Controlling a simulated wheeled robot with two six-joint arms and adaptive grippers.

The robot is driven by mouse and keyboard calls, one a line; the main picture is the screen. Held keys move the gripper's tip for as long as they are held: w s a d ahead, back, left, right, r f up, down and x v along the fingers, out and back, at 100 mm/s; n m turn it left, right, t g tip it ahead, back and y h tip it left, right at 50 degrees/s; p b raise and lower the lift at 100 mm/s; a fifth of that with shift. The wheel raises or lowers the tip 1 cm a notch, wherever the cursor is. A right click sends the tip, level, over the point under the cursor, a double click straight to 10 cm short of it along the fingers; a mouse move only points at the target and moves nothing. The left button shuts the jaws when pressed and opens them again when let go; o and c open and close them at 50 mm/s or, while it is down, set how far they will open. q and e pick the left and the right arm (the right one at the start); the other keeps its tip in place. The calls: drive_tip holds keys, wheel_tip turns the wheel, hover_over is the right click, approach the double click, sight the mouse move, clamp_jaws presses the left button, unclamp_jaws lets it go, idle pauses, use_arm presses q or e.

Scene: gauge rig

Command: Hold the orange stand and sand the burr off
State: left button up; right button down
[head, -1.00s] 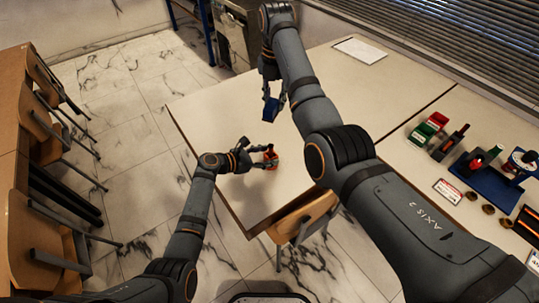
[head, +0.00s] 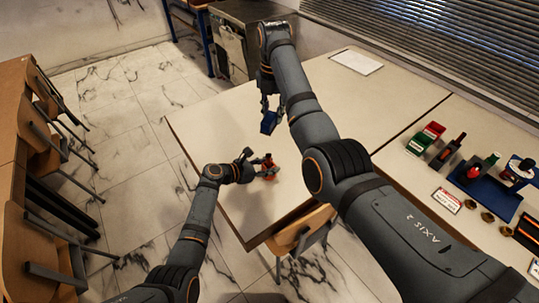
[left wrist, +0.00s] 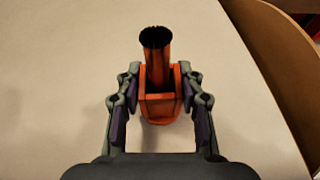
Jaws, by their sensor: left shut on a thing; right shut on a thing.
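The orange stand (head: 268,172) is on the near left part of the pale table. In the left wrist view it is an orange base (left wrist: 160,105) with an orange post rising from it; the post's top (left wrist: 156,38) is dark and rough-edged. My left gripper (head: 258,168) is shut on the base, one finger on each side. My right gripper (head: 270,108) is shut on a blue block (head: 269,122) and holds it farther back than the stand. The block is apart from the stand. The burr itself is too small to tell in the head view.
A white sheet (head: 356,61) lies at the back of the table. At the right are a green and red box (head: 425,138), a blue tray (head: 485,190) with items and a small sign (head: 447,196). A wooden chair (head: 303,232) stands at the table's near edge.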

wheel_tip(320, 180, down, 12)
drive_tip(key=d+m, duration=0.1)
drive_tip(key=m, duration=0.5)
drive_tip(key=shift+s, duration=0.45)
drive_tip(key=shift+f, duration=0.5)
idle(0.4)
drive_tip(key=shift+a, duration=0.1)
drive_tip(key=shift+s+a, duration=0.55)
drive_tip(key=shift+a, duration=0.05)
drive_tip(key=shift+w+d+f, duration=0.1)
drive_tip(key=shift+w+d, duration=0.4)
drive_tip(key=shift+d, duration=0.2)
drive_tip(key=shift+w+d, duration=0.45)
drive_tip(key=shift+d, duration=0.25)
